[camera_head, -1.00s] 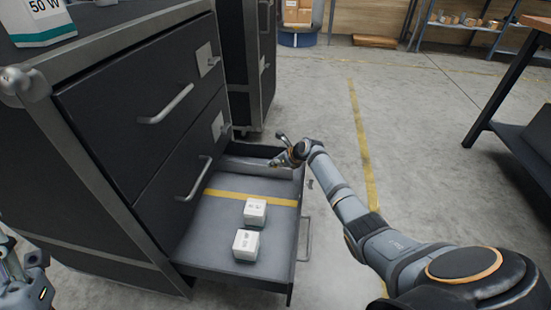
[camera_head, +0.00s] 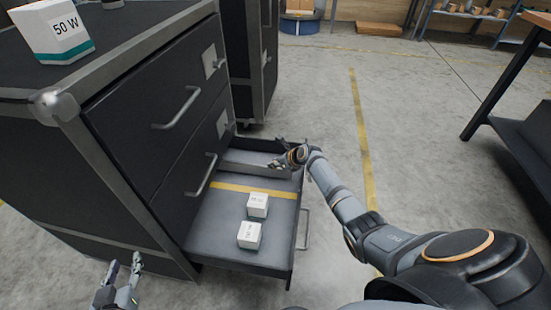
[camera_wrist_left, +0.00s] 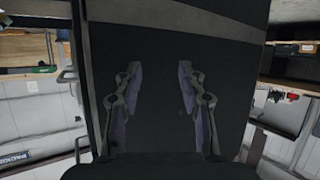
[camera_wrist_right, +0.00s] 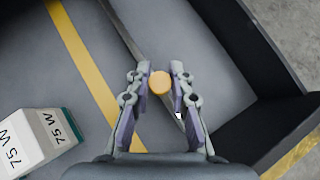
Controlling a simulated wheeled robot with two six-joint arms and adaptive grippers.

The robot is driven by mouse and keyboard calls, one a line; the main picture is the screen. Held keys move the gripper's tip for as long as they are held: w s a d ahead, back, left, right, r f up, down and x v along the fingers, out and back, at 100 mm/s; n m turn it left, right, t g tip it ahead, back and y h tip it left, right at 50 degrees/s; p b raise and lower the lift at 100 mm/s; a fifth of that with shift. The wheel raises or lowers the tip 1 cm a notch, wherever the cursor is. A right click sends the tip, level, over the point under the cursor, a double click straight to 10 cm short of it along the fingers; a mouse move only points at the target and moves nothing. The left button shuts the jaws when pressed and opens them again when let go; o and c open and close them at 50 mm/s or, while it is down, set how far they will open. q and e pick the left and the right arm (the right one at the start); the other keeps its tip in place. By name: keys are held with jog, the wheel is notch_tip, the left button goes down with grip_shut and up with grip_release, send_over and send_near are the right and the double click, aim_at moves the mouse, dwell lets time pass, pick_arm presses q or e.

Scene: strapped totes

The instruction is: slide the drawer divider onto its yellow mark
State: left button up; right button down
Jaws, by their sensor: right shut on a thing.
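The drawer divider (camera_head: 246,168) is a grey strip across the open drawer (camera_head: 212,235). It stands on the far side of the yellow mark (camera_head: 262,191), apart from it and roughly parallel. In the right wrist view, the divider (camera_wrist_right: 130,35) carries an orange knob (camera_wrist_right: 160,83), and the yellow mark (camera_wrist_right: 85,65) runs to its left. My right gripper (camera_head: 280,158) is shut on this knob, with a finger on each side (camera_wrist_right: 160,88). My left gripper (camera_head: 127,268) is open and empty, low beside the cabinet. In its wrist view, its fingers (camera_wrist_left: 157,90) are spread before a dark panel.
Two white boxes (camera_head: 257,205) (camera_head: 249,235) stand in the drawer on the near side of the mark; one shows 75 W in the right wrist view (camera_wrist_right: 40,140). A 50 W box (camera_head: 58,35) stands on the cabinet. The drawer walls (camera_wrist_right: 275,50) enclose the divider.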

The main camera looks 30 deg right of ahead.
jog(key=shift+s+a+r+p, duration=0.1)
jog(key=shift+s+a+p, duration=0.45)
jog(key=shift+p, duration=0.35)
jog(key=shift+s+a+p, duration=0.35)
jog(key=shift+s+p, duration=0.35)
jog(key=shift+p, duration=0.45)
jog(key=shift+s+a+p, duration=0.2)
jog(key=shift+s+p, duration=0.05)
jog(key=shift+p, duration=0.2)
jog(key=shift+s+a+p, duration=0.3)
jog(key=shift+s+p, duration=0.15)
jog(key=shift+p, duration=0.3)
jog(key=shift+s+a+p, duration=0.3)
jog(key=shift+s+p, duration=0.1)
jog(key=shift+p, duration=0.15)
jog(key=shift+s+a+p, duration=0.4)
jog(key=shift+s+p, duration=0.15)
jog(key=shift+p, duration=0.25)
pick_arm(q)
jog(key=s+a+f+g+y+p, duration=0.1)
jog(key=s+a+f+g, duration=0.2)
jog(key=s+f+g, duration=0.9)
jog(key=shift+s+f, duration=0.4)
jog(key=shift+s, duration=1.15)
pick_arm(e)
jog(key=shift+s+a, duration=0.4)
jog(key=shift+s, duration=0.15)
